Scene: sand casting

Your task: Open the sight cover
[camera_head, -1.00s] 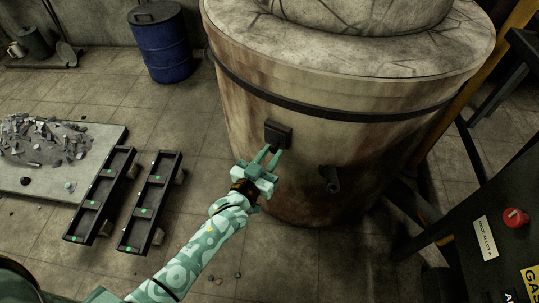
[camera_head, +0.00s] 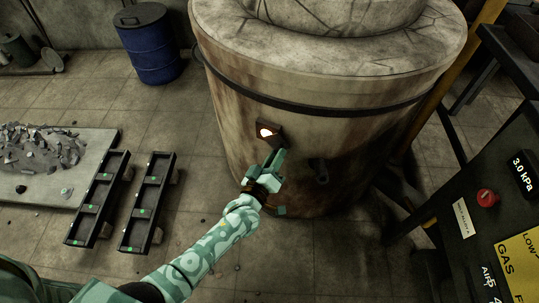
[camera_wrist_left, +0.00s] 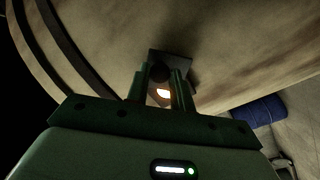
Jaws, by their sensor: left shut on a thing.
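The furnace (camera_head: 240,90) is a large stained cylinder with a dark band. On its side sits a small dark square sight port (camera_head: 275,127) with a bright glowing opening showing. My left gripper (camera_head: 277,158) is just below and right of the glow, its fingers pointing up to the port. In the left wrist view, the fingers (camera_wrist_left: 161,88) are shut about the sight cover's dark round knob (camera_wrist_left: 160,72), with the glow just below the knob. The fingers hide much of the cover, so its exact angle is unclear. My right gripper is not in view.
A dark pipe stub (camera_head: 320,171) sticks out of the furnace right of my gripper. A control panel (camera_head: 450,190) with a red button (camera_head: 486,197) stands at right. Dark moulds (camera_head: 148,200) and a blue barrel (camera_head: 150,52) are at left.

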